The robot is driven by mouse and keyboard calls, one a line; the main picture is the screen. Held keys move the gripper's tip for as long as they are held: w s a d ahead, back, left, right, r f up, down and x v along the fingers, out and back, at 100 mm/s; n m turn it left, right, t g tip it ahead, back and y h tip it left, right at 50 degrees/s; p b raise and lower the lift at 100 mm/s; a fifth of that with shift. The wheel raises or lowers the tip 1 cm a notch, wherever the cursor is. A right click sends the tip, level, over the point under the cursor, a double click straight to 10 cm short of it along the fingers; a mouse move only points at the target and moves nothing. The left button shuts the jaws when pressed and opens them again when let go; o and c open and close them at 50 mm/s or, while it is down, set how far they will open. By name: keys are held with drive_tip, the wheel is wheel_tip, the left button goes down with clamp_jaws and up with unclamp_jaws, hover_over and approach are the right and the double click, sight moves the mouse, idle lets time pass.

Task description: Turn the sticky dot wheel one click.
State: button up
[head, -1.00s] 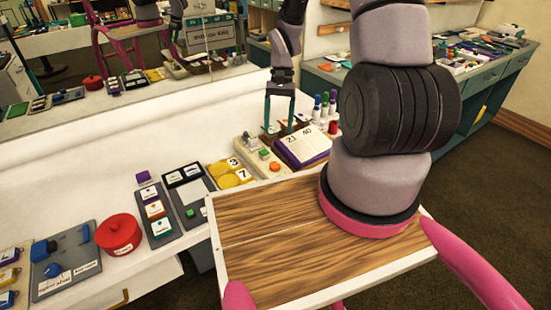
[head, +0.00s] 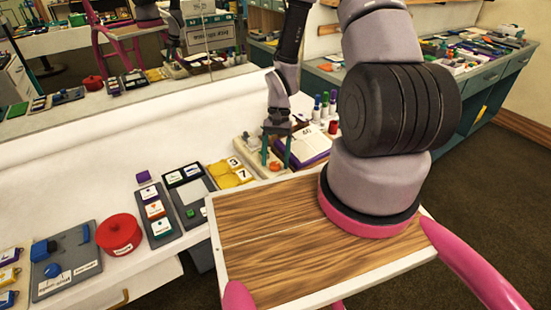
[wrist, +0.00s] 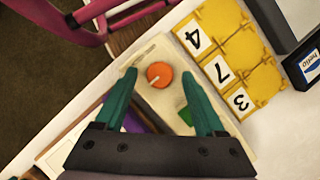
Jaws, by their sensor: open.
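An orange round knob with a white pointer line (wrist: 159,75) sits on a beige board (wrist: 150,52); no name shows on it, but it looks like the dot wheel. A green square (wrist: 186,116) is on the same board, partly behind a finger. My gripper (wrist: 159,77) is open and empty, its two teal fingertips on either side of the knob in the picture. I cannot tell whether they touch it or hover above. In the head view my gripper (head: 275,165) points down over the board on the white counter.
Yellow number tiles (wrist: 224,72) lie right beside the board. A purple-edged flip book (head: 307,148) and several markers (head: 325,105) stand on its other side. A red lidded pot (head: 119,233) and grey boards (head: 64,262) lie farther left. A mirror backs the counter.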

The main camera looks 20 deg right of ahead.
clamp_jaws()
drive_tip(key=shift+n, duration=0.3)
drive_tip(key=n, duration=0.1)
drive_tip(key=n+h, duration=0.1)
drive_tip(key=n, duration=0.1)
drive_tip(key=shift+w+a+n+g+h, duration=0.1)
drive_tip(key=shift+a+n+g+h, duration=0.1)
drive_tip(key=shift+n+g+h, duration=0.1)
drive_tip(key=n, duration=0.2)
drive_tip(key=n+h, duration=0.1)
drive_tip(key=n, duration=0.1)
drive_tip(key=shift+a+n+h, duration=0.2)
drive_tip(key=shift+n+h, duration=0.1)
drive_tip(key=n, duration=0.2)
drive_tip(key=n+h, duration=0.1)
drive_tip(key=n, duration=0.1)
drive_tip(key=shift+a+t+h, duration=0.2)
drive_tip(key=shift+t+h, duration=0.1)
drive_tip(key=shift+t, duration=0.1)
drive_tip(key=shift+s+a+n+t+h, duration=0.15)
drive_tip(key=shift+n+t+h, duration=0.2)
drive_tip(key=shift+n, duration=0.9)
drive_tip(key=shift+s+d+n+t+h, duration=0.1)
drive_tip(key=shift+n+t+h, duration=0.2)
drive_tip(key=shift+n, duration=0.95)
